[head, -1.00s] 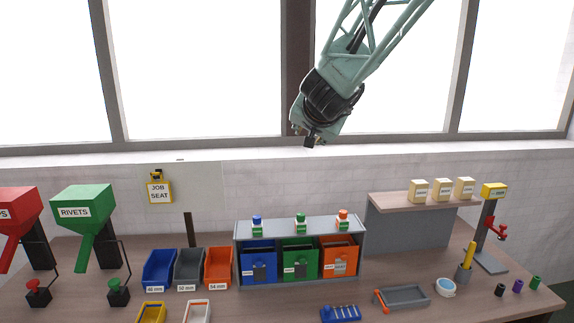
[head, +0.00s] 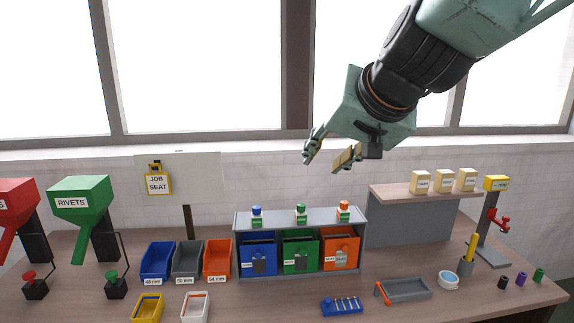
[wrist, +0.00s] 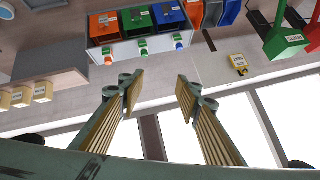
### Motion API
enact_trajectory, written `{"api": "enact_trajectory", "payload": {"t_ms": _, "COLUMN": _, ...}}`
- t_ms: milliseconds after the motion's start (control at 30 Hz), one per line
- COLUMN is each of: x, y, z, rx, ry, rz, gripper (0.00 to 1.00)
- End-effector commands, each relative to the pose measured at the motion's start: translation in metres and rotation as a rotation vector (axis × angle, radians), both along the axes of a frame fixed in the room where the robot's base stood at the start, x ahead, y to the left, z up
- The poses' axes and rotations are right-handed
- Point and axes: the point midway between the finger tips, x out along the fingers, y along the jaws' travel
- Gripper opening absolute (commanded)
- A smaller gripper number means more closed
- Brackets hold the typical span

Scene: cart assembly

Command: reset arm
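My gripper (head: 334,156) hangs high in front of the windows in the head view, above the shelf with the coloured bins and well clear of the table. It points down and to the left. In the wrist view its two ribbed fingers (wrist: 158,92) stand apart with nothing between them, so it is open and empty. The wrist view looks upside down over the bench, with the coloured bins beyond the fingertips.
A grey shelf (head: 362,238) holds blue, green and orange bins, with small bottles on top. Green (head: 78,203) and red dispensers stand at the left. A raised shelf (head: 420,190) with cream boxes and a red-handled stand (head: 493,222) are at the right. The air around my gripper is free.

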Motion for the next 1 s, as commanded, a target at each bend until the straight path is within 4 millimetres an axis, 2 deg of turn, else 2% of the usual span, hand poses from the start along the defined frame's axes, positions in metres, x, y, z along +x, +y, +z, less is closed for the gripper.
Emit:
{"api": "enact_trajectory", "payload": {"t_ms": 100, "x": -0.034, "y": -0.008, "z": -0.012, "rx": -0.022, "ry": 0.033, "rz": 0.022, "gripper": 0.31}}
{"api": "enact_trajectory", "payload": {"t_ms": 567, "x": -0.164, "y": -0.045, "z": -0.065, "rx": -0.129, "ry": 0.186, "rz": 0.084, "gripper": 0.31}}
{"api": "enact_trajectory", "payload": {"t_ms": 1000, "x": -0.291, "y": -0.094, "z": -0.124, "rx": -0.252, "ry": 0.349, "rz": 0.087, "gripper": 0.31}}
